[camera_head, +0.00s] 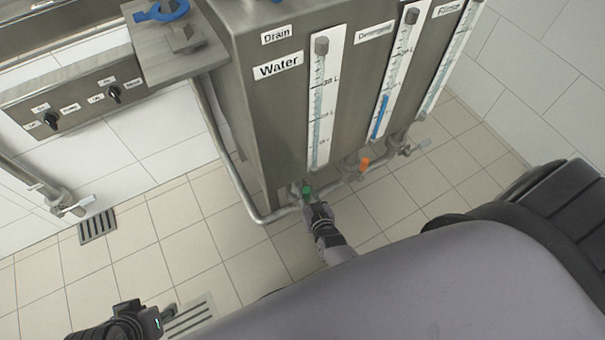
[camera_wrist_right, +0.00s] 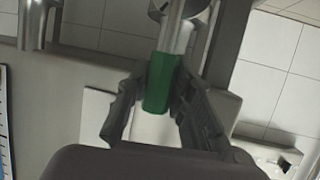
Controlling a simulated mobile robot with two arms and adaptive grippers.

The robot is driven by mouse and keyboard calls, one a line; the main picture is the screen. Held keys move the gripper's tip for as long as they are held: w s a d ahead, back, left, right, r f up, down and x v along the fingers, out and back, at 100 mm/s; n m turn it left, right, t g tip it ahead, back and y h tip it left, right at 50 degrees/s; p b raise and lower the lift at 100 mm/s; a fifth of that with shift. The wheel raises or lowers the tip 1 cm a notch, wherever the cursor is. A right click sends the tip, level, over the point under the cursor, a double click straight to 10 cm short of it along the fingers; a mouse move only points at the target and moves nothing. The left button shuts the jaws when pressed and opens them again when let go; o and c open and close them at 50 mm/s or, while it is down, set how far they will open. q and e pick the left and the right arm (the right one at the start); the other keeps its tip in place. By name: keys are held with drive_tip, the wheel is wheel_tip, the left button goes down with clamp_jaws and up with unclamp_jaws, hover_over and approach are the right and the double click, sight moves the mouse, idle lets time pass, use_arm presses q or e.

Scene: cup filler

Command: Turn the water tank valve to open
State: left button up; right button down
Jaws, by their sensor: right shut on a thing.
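The water tank (camera_head: 255,110) is a grey metal box with a "Water" label (camera_head: 277,66) and a level gauge (camera_head: 319,105). Its valve has a green handle (camera_head: 307,191) at the tank's lower edge, on the pipe. My right gripper (camera_head: 312,207) is at the green handle. In the right wrist view, the green handle (camera_wrist_right: 161,84) lies between the two fingers of my right gripper (camera_wrist_right: 152,108), which is shut on it. My left gripper (camera_head: 172,312) is at the lower left of the head view, over the floor, away from the valve; its fingers are hard to make out.
An orange valve handle (camera_head: 364,164) and a grey one (camera_head: 417,147) sit farther right under the neighbouring gauges. A bent pipe (camera_head: 236,170) runs down the tank's left side. A panel with two black knobs (camera_head: 80,105) is at the left. The tiled floor (camera_head: 150,255) is mostly clear.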

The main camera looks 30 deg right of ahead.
drive_tip(key=shift+s+a, duration=0.1)
idle(0.3)
drive_tip(key=c, duration=1.4)
unclamp_jaws()
drive_tip(key=v, duration=0.7)
drive_tip(key=shift+s, duration=0.2)
drive_tip(key=shift+r, duration=0.1)
